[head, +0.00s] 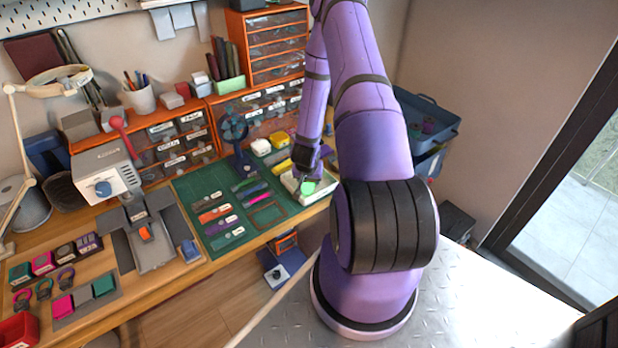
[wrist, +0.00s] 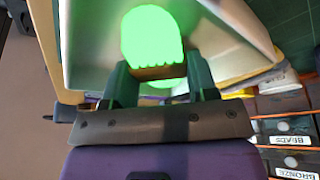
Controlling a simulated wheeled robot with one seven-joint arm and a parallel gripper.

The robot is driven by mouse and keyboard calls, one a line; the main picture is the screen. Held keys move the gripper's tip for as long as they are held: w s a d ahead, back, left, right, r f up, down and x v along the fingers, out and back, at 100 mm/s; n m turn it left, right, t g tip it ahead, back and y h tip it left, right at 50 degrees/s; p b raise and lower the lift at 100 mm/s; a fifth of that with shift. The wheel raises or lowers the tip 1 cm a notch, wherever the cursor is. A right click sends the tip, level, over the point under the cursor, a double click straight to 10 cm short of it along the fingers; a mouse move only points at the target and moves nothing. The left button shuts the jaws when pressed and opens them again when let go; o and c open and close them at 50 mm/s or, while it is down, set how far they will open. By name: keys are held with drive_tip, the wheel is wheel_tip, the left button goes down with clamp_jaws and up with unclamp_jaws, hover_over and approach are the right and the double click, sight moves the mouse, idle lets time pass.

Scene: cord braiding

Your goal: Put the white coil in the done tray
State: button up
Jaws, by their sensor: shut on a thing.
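My gripper (head: 305,172) is at the pale open tray (head: 319,197) at the right end of the workbench. In the wrist view my gripper (wrist: 159,74) has its two dark green fingers on either side of a bright green rounded coil (wrist: 152,36) with a brown band at its lower edge, and is shut on it. The coil looks flat bright green, not white. It also shows in the head view (head: 308,187), within the tray's outline. The tray's pale wall (wrist: 232,35) surrounds it in the wrist view. I cannot tell whether it touches the tray floor.
A green cutting mat (head: 190,189) with several coloured cords lies left of the tray. Yellow and white blocks (head: 261,147) stand behind it, near orange drawers (head: 270,118). A blue bin (head: 430,118) is behind my arm at right.

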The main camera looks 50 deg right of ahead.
drive_tip(key=shift+f, duration=0.1)
drive_tip(key=o, duration=1)
drive_tip(key=w+a+r+n+t+y, duration=0.1)
drive_tip(key=a+r+n, duration=0.1)
drive_tip(key=a+r, duration=0.8)
drive_tip(key=a+r+n+t+y, duration=0.1)
drive_tip(key=a+r+n, duration=0.15)
drive_tip(key=r, duration=1.35)
drive_tip(key=w+a+r+n+t+y, duration=0.1)
drive_tip(key=a+r+n, duration=0.1)
drive_tip(key=a+r, duration=0.75)
drive_tip(key=s+a+r+n, duration=0.1)
drive_tip(key=s+a+r, duration=0.2)
drive_tip(key=s+r, duration=0.3)
drive_tip(key=s+a+r+n, duration=0.2)
drive_tip(key=s+r, duration=0.4)
drive_tip(key=s, duration=0.1)
drive_tip(key=s+a+r+n, duration=0.2)
drive_tip(key=s+a+r, duration=0.1)
drive_tip(key=s+r, duration=0.4)
drive_tip(key=shift+s+a+y, duration=0.25)
drive_tip(key=shift+a+y, duration=0.05)
drive_tip(key=shift+y, duration=0.1)
